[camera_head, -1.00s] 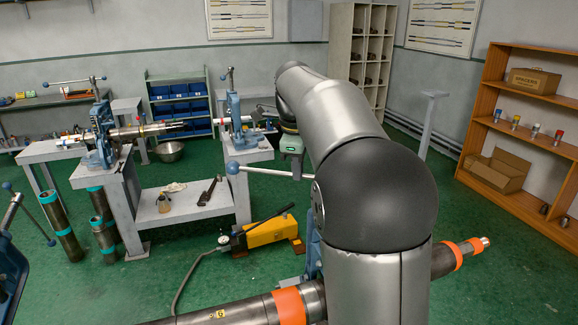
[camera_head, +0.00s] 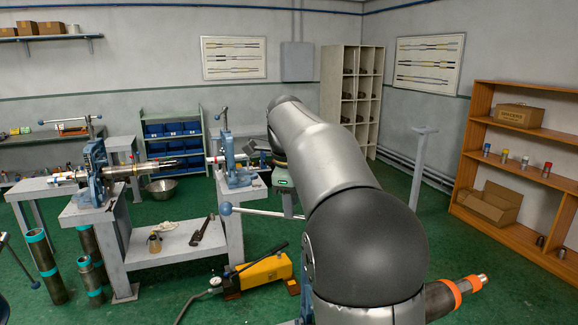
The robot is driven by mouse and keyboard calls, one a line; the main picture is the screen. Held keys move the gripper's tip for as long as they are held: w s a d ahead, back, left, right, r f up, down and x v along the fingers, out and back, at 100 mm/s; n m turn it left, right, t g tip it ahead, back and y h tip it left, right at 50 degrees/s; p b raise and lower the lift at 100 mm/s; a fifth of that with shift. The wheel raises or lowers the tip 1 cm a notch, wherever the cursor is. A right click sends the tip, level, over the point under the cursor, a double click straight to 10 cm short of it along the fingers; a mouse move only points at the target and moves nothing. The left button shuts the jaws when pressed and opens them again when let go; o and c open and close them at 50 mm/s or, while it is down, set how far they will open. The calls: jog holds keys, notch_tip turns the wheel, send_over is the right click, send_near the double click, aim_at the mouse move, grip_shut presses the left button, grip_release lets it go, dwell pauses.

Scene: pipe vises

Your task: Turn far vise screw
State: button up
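A blue pipe vise (camera_head: 236,170) stands on a grey bench post in the middle, with a screw handle (camera_head: 223,117) upright above it. My gripper (camera_head: 254,153) is just right of this vise, at the end of my arm. It is small and partly hidden, so I cannot tell whether its fingers are open or touch the vise. A second blue vise (camera_head: 97,168) stands on the left bench and grips a long metal pipe assembly (camera_head: 140,168). Its screw bar (camera_head: 66,120) lies level on top.
A low grey bench shelf (camera_head: 172,243) holds a wrench (camera_head: 201,230) and a small bottle. A yellow hydraulic pump (camera_head: 262,270) lies on the green floor. A near pipe (camera_head: 450,293) and a ball-ended bar (camera_head: 226,208) show beside my arm.

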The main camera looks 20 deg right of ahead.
notch_tip(320, 180, up, 15)
jog(key=s+a+p, duration=0.1)
jog(key=s, duration=0.1)
jog(key=shift+s+a+r+p, duration=0.2)
jog(key=shift+a+p, duration=0.1)
jog(key=shift+a, duration=0.1)
jog(key=shift+f, duration=0.1)
jog(key=s+a+f+n+b, duration=0.1)
jog(key=s+a+f+n, duration=0.2)
jog(key=s+f+n, duration=0.5)
jog(key=s+a+f+n+b, duration=0.1)
jog(key=s+a+f+n, duration=0.2)
jog(key=s+f+n, duration=0.5)
jog(key=s+a+f+n+y+b, duration=0.1)
jog(key=s+a+f+n, duration=0.3)
jog(key=f, duration=1.8)
jog(key=s+n+b, duration=0.1)
jog(key=s+n, duration=0.4)
jog(key=s, duration=0.2)
jog(key=shift+g, duration=0.4)
